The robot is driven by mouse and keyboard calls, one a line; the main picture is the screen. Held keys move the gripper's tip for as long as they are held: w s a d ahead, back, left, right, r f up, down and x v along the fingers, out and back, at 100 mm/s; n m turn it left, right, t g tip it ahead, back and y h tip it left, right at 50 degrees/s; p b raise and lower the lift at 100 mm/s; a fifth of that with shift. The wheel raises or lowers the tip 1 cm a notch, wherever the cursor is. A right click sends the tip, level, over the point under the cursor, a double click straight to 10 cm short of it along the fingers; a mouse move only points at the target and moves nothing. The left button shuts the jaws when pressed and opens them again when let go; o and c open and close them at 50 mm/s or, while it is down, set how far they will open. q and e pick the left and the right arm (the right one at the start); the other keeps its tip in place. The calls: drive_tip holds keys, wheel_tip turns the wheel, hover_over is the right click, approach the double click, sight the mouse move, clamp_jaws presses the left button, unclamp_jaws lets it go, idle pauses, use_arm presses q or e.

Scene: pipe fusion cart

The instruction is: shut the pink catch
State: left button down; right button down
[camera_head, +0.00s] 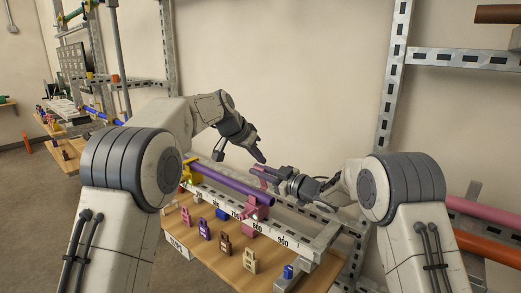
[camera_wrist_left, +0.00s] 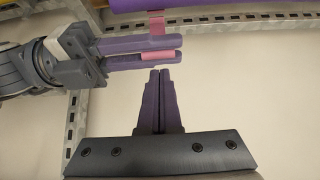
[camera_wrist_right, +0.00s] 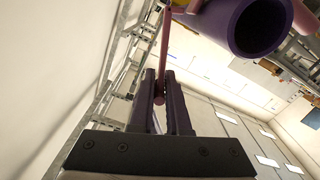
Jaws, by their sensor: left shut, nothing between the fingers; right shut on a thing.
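The pink catch (camera_wrist_right: 164,50) is a thin bar beside the open end of the purple pipe (camera_wrist_right: 260,25) in the right wrist view. My right gripper (camera_wrist_right: 159,88) is shut on the bar's end. The left wrist view shows that pink bar (camera_wrist_left: 157,24) below the pipe and pink between the right fingers. My left gripper (camera_wrist_left: 160,73) is shut and empty, its tips just below the right fingers in that picture. In the head view, a pink clamp (camera_head: 260,209) stands on the rail around the pipe; the catch is hard to make out there.
The wooden cart top (camera_head: 205,249) carries several small coloured tags in a row. A yellow clamp (camera_head: 188,169) stands at the pipe's left end. A metal frame post (camera_head: 393,75) rises behind my right arm. The wall behind is bare.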

use_arm(q)
drive_tip(key=shift+s+a+f, duration=0.15)
drive_tip(key=shift+f, duration=0.05)
idle(0.3)
drive_tip(key=shift+s+a+f, duration=0.35)
drive_tip(key=shift+s+f, duration=0.2)
use_arm(e)
drive_tip(key=shift+d+r, duration=0.1)
drive_tip(key=c, duration=0.9)
unclamp_jaws()
use_arm(q)
drive_tip(key=shift+f, duration=0.1)
use_arm(e)
drive_tip(key=shift+w, duration=0.1)
